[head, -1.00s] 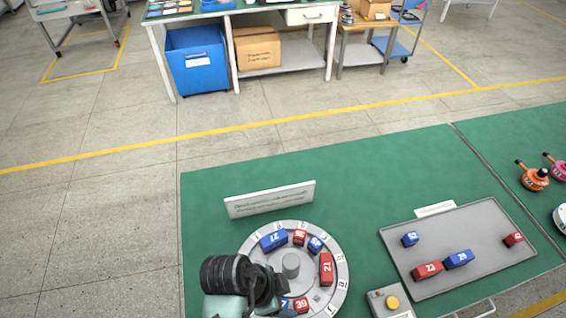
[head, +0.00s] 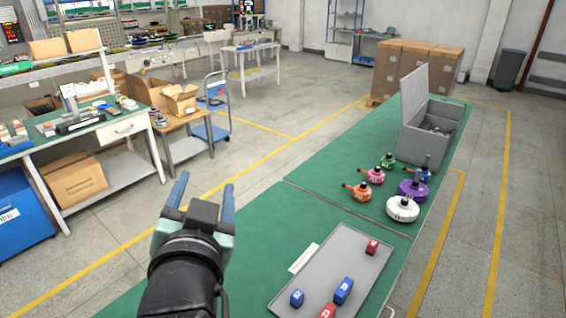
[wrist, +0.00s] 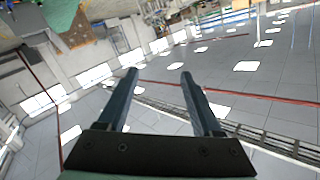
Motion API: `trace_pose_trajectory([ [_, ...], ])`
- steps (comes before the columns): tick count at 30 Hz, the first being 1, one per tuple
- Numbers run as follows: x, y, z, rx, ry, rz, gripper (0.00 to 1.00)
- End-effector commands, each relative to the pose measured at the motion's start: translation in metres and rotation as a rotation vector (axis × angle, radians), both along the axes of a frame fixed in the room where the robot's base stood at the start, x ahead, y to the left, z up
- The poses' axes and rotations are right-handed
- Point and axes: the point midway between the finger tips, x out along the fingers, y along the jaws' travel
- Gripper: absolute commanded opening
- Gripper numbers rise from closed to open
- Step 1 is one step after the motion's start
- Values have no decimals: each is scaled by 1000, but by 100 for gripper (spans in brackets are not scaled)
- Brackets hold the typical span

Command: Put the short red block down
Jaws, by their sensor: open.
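My gripper (head: 204,186) is raised above the green table (head: 262,222), its two fingers apart and pointing away from me. In the wrist view the fingers (wrist: 159,75) are open with nothing between them. A short red block (head: 372,247) lies near the far right end of the grey tray (head: 345,238). A longer red block (head: 327,311) is at the tray's near end, partly cut off by the frame. The round numbered disc with its blocks is out of view now.
Two blue blocks, one short (head: 297,298) and one longer (head: 343,290), lie in the tray. Several coloured round motors, such as a white one (head: 402,208), stand farther along the table, before an open grey box (head: 430,130). Floor on the right is clear.

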Motion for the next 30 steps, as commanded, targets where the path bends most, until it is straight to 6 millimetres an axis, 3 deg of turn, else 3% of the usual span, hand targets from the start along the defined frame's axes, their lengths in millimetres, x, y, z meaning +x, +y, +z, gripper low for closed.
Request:
trace_pose_trajectory([
  [1, -3, -21, 54, -32, -153, -19, 67],
  [3, -16, -44, 117, -95, -347, -52, 67],
  [6, -48, -73, 192, -186, -590, -118, 67],
  [10, -92, -98, 254, -286, -810, -207, 67],
  [12, -109, -105, 272, -319, -882, -241, 67],
  [15, -121, -110, 283, -345, -932, -268, 67],
  [30, -122, -110, 284, -349, -936, -270, 67],
])
